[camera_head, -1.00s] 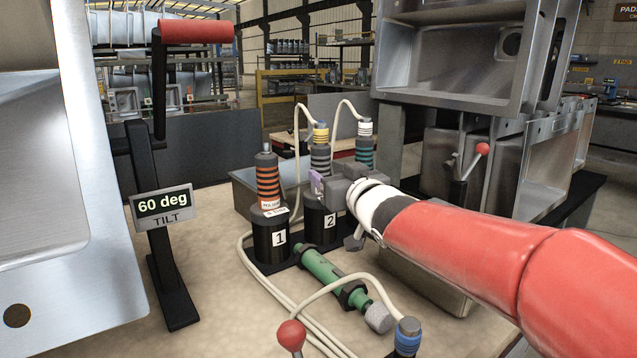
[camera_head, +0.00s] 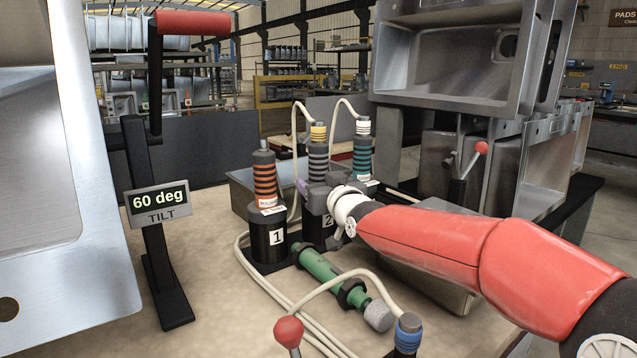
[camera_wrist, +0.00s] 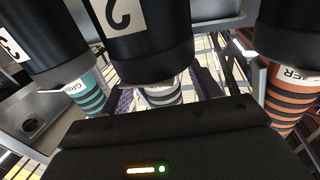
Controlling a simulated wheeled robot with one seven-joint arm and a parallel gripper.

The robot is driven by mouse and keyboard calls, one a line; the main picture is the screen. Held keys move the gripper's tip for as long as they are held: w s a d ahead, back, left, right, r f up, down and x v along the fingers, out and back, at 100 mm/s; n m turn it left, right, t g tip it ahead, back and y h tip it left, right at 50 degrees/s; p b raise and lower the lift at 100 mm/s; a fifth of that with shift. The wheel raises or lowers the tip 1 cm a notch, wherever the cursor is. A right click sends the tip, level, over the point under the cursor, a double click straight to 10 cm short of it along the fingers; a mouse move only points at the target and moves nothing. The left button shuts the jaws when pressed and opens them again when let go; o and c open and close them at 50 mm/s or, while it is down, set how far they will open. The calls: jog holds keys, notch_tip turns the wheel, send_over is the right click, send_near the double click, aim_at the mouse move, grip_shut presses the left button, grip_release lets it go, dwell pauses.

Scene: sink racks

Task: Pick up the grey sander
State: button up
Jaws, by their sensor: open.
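The sander with grey bands (camera_head: 318,159) stands upright in the black holder marked 2, with a yellow ring near its top and a pale hose. The wrist view, seen upside down, shows its light label and grey bands (camera_wrist: 162,93) below holder 2 (camera_wrist: 140,40). My gripper (camera_head: 317,191) is open at the sander's lower body, just above the holder. In the wrist view its purple-padded fingers stand on either side of the sander. Whether the pads touch it I cannot tell. My gripper hides part of the sander in the head view.
An orange-banded tool (camera_head: 264,180) stands in holder 1 on the left, and a teal-banded tool (camera_head: 363,157) on the right. A green tool (camera_head: 320,267) lies in front. A blue-banded tool (camera_head: 407,335) and a red knob (camera_head: 288,331) are nearer. Hoses loop across the bench.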

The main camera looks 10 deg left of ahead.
jog(key=shift+w+a, duration=0.25)
jog(key=shift+w, duration=0.05)
jog(key=c, duration=1.2)
jog(key=shift+r, duration=0.1)
jog(key=shift+c, duration=0.8)
notch_tip(320, 180, up, 19)
jog(key=shift+r+p, duration=0.2)
jog(key=shift+p, duration=0.75)
jog(key=shift+r, duration=0.3)
jog(key=shift+s, duration=0.1)
